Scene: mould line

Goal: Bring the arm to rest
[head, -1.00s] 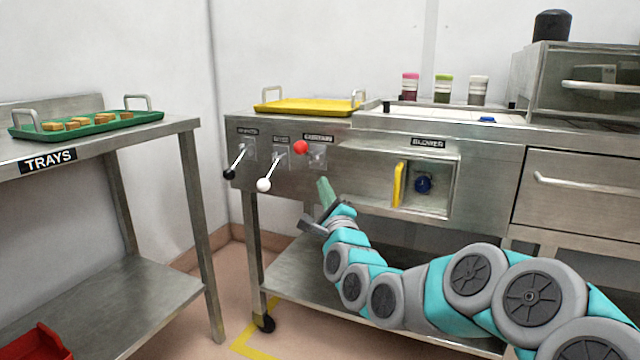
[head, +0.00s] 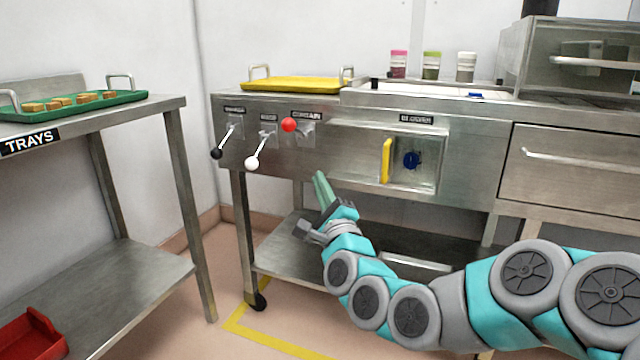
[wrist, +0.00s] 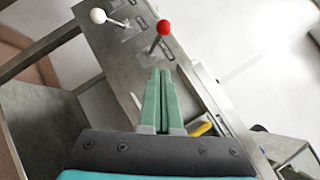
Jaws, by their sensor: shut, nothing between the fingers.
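My gripper (head: 321,188) is in front of the steel machine, below the row of levers. Its green fingers are together and empty, pointing up toward the machine front. In the wrist view the shut fingers (wrist: 160,100) appear in the middle, with the red lever knob (wrist: 163,27) beyond their tips. My teal and grey arm stretches from the lower right of the head view to the gripper. The fingers appear apart from the levers.
The machine front (head: 330,150) carries a black-knobbed lever (head: 217,153), a white-knobbed lever (head: 252,163) and a red-knobbed lever (head: 289,125). A yellow tray (head: 295,85) lies on top. The trays table (head: 150,109) stands left.

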